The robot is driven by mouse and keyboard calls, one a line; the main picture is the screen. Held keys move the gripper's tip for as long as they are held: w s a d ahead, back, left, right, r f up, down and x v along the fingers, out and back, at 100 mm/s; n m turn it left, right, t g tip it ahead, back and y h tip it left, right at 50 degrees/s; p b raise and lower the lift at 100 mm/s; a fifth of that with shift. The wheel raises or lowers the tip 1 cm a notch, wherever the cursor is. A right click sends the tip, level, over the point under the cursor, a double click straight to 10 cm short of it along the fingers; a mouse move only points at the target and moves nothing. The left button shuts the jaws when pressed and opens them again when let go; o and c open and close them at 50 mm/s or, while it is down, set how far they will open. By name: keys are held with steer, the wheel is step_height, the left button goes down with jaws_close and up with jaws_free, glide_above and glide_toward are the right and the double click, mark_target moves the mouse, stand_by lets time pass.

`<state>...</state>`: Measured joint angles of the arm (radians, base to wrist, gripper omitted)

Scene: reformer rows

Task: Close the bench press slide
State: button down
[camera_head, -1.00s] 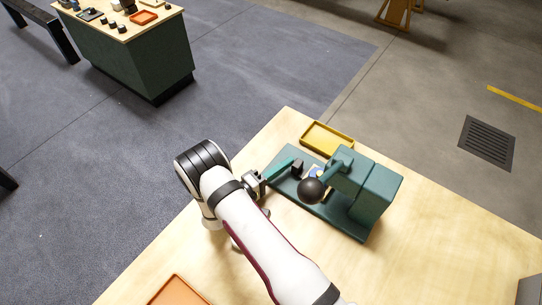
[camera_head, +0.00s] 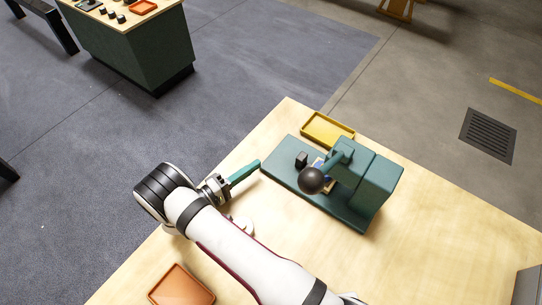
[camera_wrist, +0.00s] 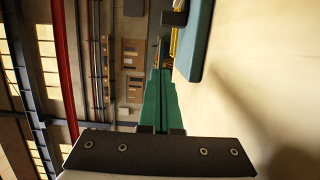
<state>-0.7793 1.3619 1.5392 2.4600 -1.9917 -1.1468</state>
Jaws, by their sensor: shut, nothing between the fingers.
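A blue and tan part (camera_head: 328,186) is partly hidden under the lever; I cannot tell how far the slide is out. My gripper (camera_head: 257,164) has long green fingers, shut and empty, with tips beside the plate's left end. The fingers also show in the wrist view (camera_wrist: 160,74).
A yellow tray (camera_head: 327,143) lies behind the press. An orange tray (camera_head: 181,290) lies at the table's front left. A white round object (camera_head: 245,226) is partly hidden by my arm.

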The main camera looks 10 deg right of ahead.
steer(key=shift+s+a, duration=0.25)
steer(key=shift+a, duration=0.2)
steer(key=w+a+r+m+t+y, duration=0.15)
steer(key=w+r+m+y, duration=0.4)
steer(key=r, duration=0.55)
steer(key=w+r+m+t+y, duration=0.2)
steer(key=w+r+m+y, duration=0.1)
steer(key=w+r+y, duration=0.6)
steer(key=s+r+g+y, duration=0.2)
steer(key=s+r+y, duration=0.2)
steer(key=s+r, duration=0.75)
steer(key=s+d+f+n+g+h, duration=0.1)
steer(key=s+d+f+n+g, duration=0.2)
steer(key=s+d+g, duration=0.5)
steer(key=w+d+f+n+g+h, duration=0.2)
steer(key=w+f+n+g+h, duration=0.45)
steer(key=w+f, duration=0.95)
steer(key=s+f, duration=0.1)
steer(key=f, duration=0.2)
steer(key=s+f+n+t+y, duration=0.1)
steer(key=f, duration=0.3)
steer(key=s+d+f+y, duration=0.1)
steer(key=s+f, duration=0.1)
steer(key=f, duration=0.2)
steer(key=shift+n+t, duration=0.4)
steer(key=shift+s+d, duration=0.95)
steer(key=shift+d, duration=0.05)
steer(key=shift+s+d, duration=0.5)
